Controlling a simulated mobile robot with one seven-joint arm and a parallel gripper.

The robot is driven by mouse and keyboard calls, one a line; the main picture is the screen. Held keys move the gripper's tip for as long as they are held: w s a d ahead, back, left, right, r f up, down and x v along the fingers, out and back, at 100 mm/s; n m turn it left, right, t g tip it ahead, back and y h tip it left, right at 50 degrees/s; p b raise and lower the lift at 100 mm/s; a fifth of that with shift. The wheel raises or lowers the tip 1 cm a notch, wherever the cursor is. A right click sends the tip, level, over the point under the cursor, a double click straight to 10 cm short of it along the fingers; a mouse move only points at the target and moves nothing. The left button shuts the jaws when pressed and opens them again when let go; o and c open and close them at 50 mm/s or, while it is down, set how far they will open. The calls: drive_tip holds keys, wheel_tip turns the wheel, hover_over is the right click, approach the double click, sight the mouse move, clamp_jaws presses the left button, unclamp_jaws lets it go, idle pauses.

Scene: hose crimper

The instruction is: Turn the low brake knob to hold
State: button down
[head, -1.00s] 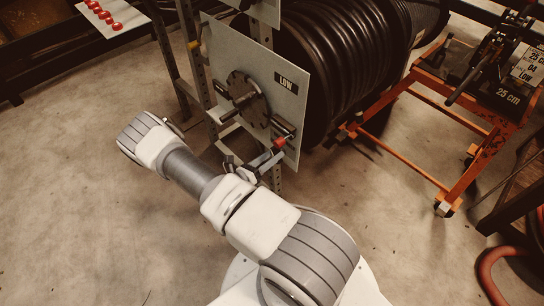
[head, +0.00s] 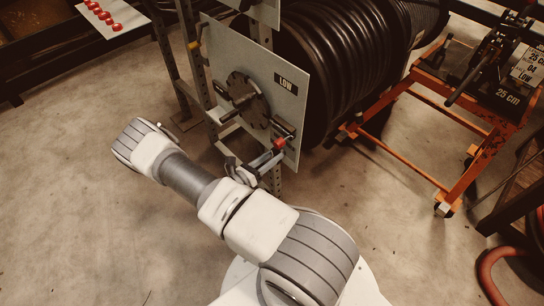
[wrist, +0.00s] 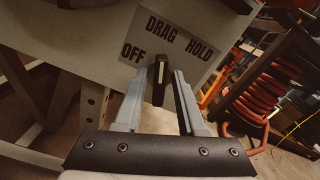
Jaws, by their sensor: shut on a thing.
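The low brake knob (wrist: 159,71) is a dark grip with a pale pointer line, seen in the wrist view on a grey panel (wrist: 85,28). The label (wrist: 170,42) around it reads OFF, DRAG and HOLD. The pointer line stands nearly upright in the picture, toward DRAG. My gripper (wrist: 160,78) is shut on the knob, with one finger on each side of it. In the head view my gripper (head: 266,162) is at the lower edge of the LOW panel (head: 222,50), and the knob cannot be made out there.
A round dark hub (head: 246,98) with a handle sticks out of the LOW panel, close above my gripper. A red-tipped part (head: 279,142) sits by the panel's lower right. A black hose reel (head: 345,60) stands behind. An orange cart (head: 465,165) is at right. Floor at left is clear.

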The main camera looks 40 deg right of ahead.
drive_tip(key=m, duration=0.5)
drive_tip(key=shift+s+p, duration=0.15)
drive_tip(key=shift+p, duration=0.15)
drive_tip(key=m, duration=0.5)
drive_tip(key=shift+s+p, duration=0.1)
drive_tip(key=shift+p, duration=0.3)
drive_tip(key=shift+m, duration=0.3)
drive_tip(key=c, duration=0.8)
unclamp_jaws()
drive_tip(key=shift+a, duration=0.1)
drive_tip(key=a, duration=0.5)
drive_tip(key=s+a+p, duration=0.1)
drive_tip(key=a, duration=0.5)
drive_tip(key=a+p, duration=0.1)
drive_tip(key=a, duration=0.5)
drive_tip(key=shift+s+a, duration=0.15)
drive_tip(key=shift+s, duration=0.05)
